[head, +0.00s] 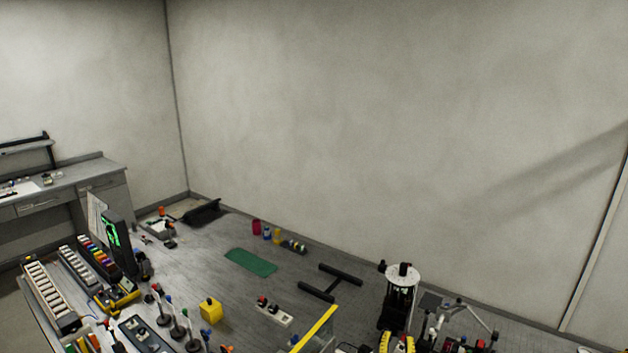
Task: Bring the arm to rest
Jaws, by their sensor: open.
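My gripper does not show in the head view, and I cannot make out my arm for certain. The long grey bench (190,262) runs across the lower part of the view. A green mat (250,262) lies flat on it, with bare bench around it. A yellow cube-shaped block (210,311) stands nearer the front. The front edge of the bench is cut off by the picture.
Racks of small items (50,295) and a dark unit with a green display (112,236) crowd the left. A tall device with a white round top (402,272) stands right. A yellow bar (315,328) slants at the front.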

